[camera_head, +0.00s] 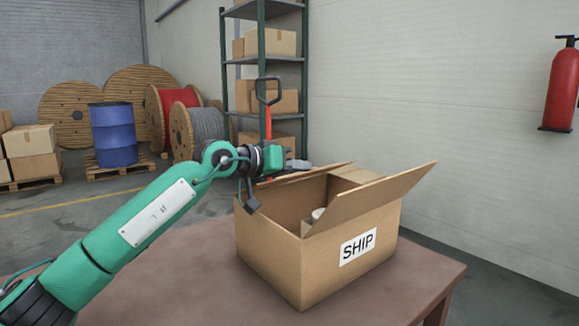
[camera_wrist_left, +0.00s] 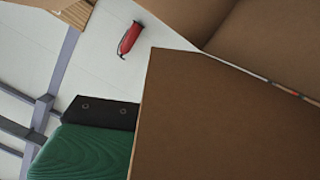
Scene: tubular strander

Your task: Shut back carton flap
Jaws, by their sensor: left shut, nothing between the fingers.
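The open carton (camera_head: 275,245) stands on the table, with a SHIP label (camera_head: 357,246) on its near side. Its near flap (camera_head: 370,197) stands up and leans outward. The back flap (camera_head: 305,173) shows almost edge-on as a thin strip along the far rim. My left gripper (camera_head: 298,164) is shut and empty, just above and beside the back flap; whether it touches is unclear. In the left wrist view, the dark fingers (camera_wrist_left: 100,113) are beside a large brown carton panel (camera_wrist_left: 230,120), which seems to be the back flap. My right gripper is in neither view.
A small pale object (camera_head: 318,213) lies inside the carton. The brown table (camera_head: 190,285) has bare room left of the carton. Behind stand a shelf rack (camera_head: 308,90), cable reels (camera_head: 190,130) and a blue barrel (camera_head: 113,135). A fire extinguisher (camera_head: 562,88) hangs on the wall.

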